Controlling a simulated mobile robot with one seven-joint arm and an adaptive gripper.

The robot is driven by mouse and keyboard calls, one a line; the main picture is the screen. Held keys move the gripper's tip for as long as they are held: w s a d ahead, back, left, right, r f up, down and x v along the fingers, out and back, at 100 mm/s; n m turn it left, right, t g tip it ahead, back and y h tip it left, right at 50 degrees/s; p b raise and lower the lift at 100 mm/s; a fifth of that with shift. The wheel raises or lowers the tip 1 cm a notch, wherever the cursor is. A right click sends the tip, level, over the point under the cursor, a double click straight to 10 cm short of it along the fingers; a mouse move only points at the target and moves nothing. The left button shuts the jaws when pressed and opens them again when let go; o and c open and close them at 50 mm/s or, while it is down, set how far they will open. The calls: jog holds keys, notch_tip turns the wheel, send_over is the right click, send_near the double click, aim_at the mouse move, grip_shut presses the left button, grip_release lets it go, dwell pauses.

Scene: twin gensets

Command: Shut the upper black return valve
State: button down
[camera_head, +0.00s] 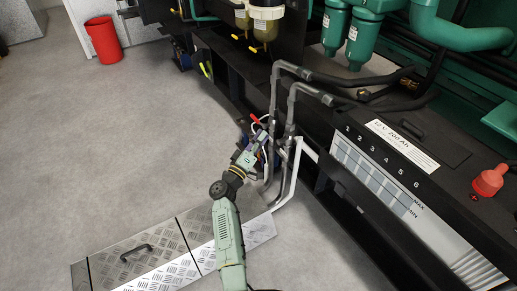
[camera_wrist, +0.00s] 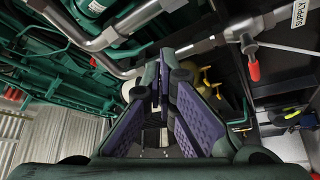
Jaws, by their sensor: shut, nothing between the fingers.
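My gripper (camera_head: 262,136) is shut and empty beside the grey vertical pipes (camera_head: 273,100) next to the battery. In the wrist view its purple-padded fingers (camera_wrist: 164,68) come together at the tips. A red lever handle (camera_wrist: 253,70) hangs from a pipe fitting right of the fingertips, under a white SUPPLY tag (camera_wrist: 300,13). The red handle (camera_head: 254,118) also shows just above my gripper in the head view. I cannot make out a black return valve handle for certain; the fingers and pipes may hide it.
A large battery (camera_head: 400,160) with a red terminal cap (camera_head: 489,180) stands at the right. Green filter housings (camera_head: 365,38) are at the back. Checker-plate floor covers (camera_head: 140,255) lie below my arm. A red bin (camera_head: 103,40) stands far left; the left floor is clear.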

aim_at(278, 143)
jog(key=shift+w+d+f+b, duration=0.15)
jog(key=shift+w+d+b, duration=0.15)
jog(key=shift+d+b, duration=0.55)
jog(key=shift+w+d+f+b, duration=0.15)
jog(key=shift+w+d+b, duration=0.2)
jog(key=shift+d+b, duration=0.55)
jog(key=shift+w+d+f+b, duration=0.15)
jog(key=shift+w+d+b, duration=0.15)
jog(key=shift+d+b, duration=0.55)
jog(key=shift+a, duration=0.25)
jog(key=shift+s+d+f+m+h+b, duration=0.2)
jog(key=shift+m+h+b, duration=0.15)
jog(key=shift+m+b, duration=0.2)
jog(key=shift+s+d+f+m+h+b, duration=0.1)
jog(key=shift+s+m+h+b, duration=0.05)
jog(key=shift+m+h+b, duration=0.35)
jog(key=shift+s+d+f+m+g+h+b, duration=0.45)
jog(key=shift+f+m+h+b, duration=0.35)
jog(key=shift+m, duration=0.8)
jog(key=shift+s+d+f+m+g+h+b, duration=0.3)
jog(key=shift+s+f+m+h+b, duration=0.55)
jog(key=shift+m, duration=0.8)
jog(key=shift+s+d+f+m+g+h+b, duration=0.25)
jog(key=shift+d+f+m+g+h+b, duration=0.2)
jog(key=shift+m+h+b, duration=0.85)
jog(key=shift+m+p, duration=0.3)
jog(key=shift+p, duration=0.15)
